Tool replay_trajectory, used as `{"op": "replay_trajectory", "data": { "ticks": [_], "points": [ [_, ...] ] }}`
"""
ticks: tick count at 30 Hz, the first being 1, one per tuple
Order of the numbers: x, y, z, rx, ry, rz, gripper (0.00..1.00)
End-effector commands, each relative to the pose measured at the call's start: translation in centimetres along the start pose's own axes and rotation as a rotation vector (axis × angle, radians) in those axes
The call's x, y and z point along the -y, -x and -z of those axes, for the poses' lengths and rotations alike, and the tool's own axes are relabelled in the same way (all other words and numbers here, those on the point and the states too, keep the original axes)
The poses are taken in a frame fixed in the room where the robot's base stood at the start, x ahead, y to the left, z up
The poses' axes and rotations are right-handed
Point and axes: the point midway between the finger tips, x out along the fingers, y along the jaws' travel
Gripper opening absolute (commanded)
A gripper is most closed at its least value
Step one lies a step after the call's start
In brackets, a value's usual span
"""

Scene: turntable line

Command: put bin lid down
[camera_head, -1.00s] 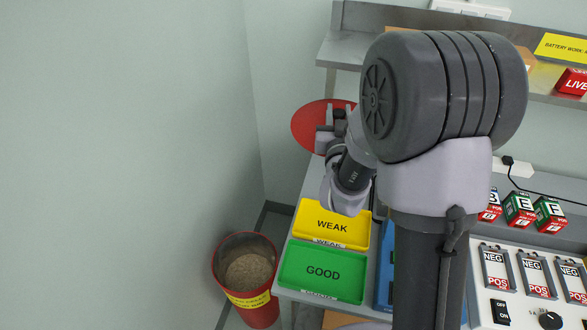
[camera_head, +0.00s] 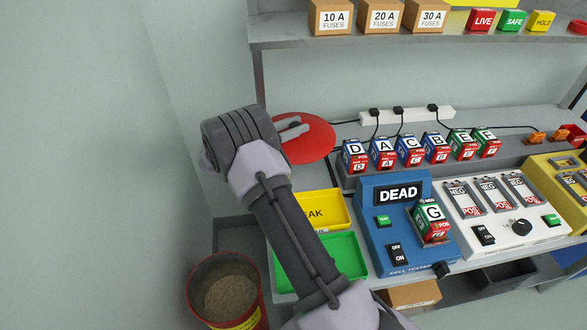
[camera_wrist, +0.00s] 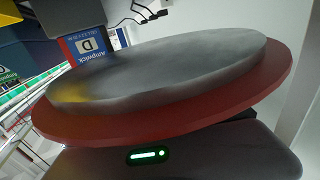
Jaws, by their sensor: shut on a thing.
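The bin lid (camera_head: 312,145) is a round red disc above the back left end of the bench. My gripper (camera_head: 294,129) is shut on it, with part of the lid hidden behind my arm. In the wrist view the lid (camera_wrist: 170,115) shows its red rim and a grey round face, tilted in the picture. I cannot tell whether it touches the bench. The red bin (camera_head: 262,308) stands on the floor left of the bench, open at the top, with sand-coloured filling inside. My gripper and the lid are well away from it.
A yellow tray (camera_head: 335,222) and a green tray (camera_head: 357,262) lie at the bench's left end. A blue tester (camera_head: 375,225) holding battery G stands right of them. Several lettered batteries line the back. A shelf (camera_head: 290,36) hangs above.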

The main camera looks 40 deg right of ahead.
Motion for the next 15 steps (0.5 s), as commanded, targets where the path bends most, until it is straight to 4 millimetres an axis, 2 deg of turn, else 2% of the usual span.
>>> {"op": "replay_trajectory", "data": {
  "ticks": [4, 15],
  "points": [
    [-0.3, -0.1, -2.4, 0.0, 0.0, -0.021, 0.0],
    [-0.2, -0.1, -10.4, 0.0, -0.001, -0.018, 0.0]
  ]
}}
